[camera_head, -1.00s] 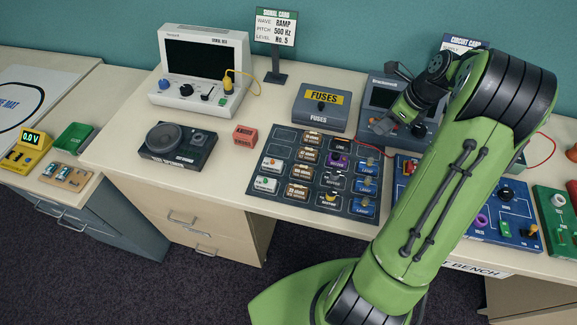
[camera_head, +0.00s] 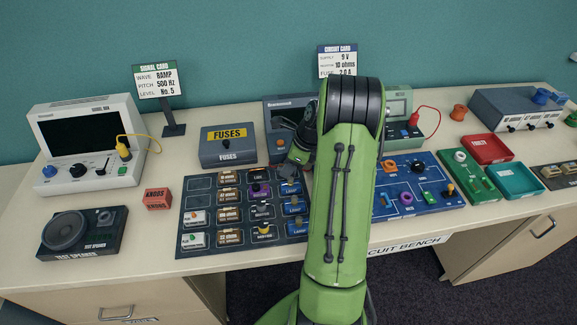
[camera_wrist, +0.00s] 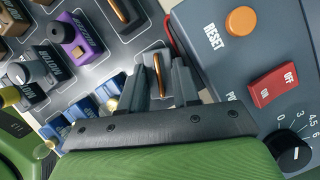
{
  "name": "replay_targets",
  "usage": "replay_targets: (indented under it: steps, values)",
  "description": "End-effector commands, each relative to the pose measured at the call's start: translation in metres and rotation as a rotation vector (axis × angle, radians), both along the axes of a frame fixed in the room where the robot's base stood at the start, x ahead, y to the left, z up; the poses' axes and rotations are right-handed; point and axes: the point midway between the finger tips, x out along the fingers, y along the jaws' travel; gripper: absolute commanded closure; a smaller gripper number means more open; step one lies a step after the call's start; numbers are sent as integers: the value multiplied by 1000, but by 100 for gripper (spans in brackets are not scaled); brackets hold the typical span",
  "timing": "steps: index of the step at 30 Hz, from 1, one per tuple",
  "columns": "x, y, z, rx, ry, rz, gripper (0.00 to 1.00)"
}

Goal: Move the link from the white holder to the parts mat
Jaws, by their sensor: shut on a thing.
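My gripper (camera_head: 289,172) is over the back right corner of the dark parts mat (camera_head: 199,183), in front of a blue-grey supply box. In the wrist view my gripper (camera_wrist: 158,84) is shut on the link (camera_wrist: 157,72), a pale, narrow piece with a copper-coloured strip. A similar strip-topped piece (camera_wrist: 124,10) sits on the mat beyond it. Whether the held link touches anything below is unclear. In the head view my arm and fingers hide the link. I cannot make out the white holder.
Several labelled parts crowd the mat; cells at its left are bare. The supply box (camera_wrist: 225,70), with reset button and red switch, stands close right of my gripper. The fuses box (camera_head: 228,150) is behind the mat. The blue circuit board (camera_head: 413,207) lies right.

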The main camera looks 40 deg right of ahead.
Motion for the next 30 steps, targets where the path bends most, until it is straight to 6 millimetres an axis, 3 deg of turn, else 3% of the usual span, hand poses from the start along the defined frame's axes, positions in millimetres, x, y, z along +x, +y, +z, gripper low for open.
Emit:
replay_targets:
  steps: [3,4,6,16,27,30]
  values:
    - [0,0,-3,0,0,0,99]
    - [0,0,-3,0,0,0,66]
    - [0,0,-2,0,0,0,58]
    - [-1,-1,6,-2,-1,-1,58]
    - [-30,-20,92,-3,-3,-2,58]
    - [-35,-24,106,-1,-2,-2,58]
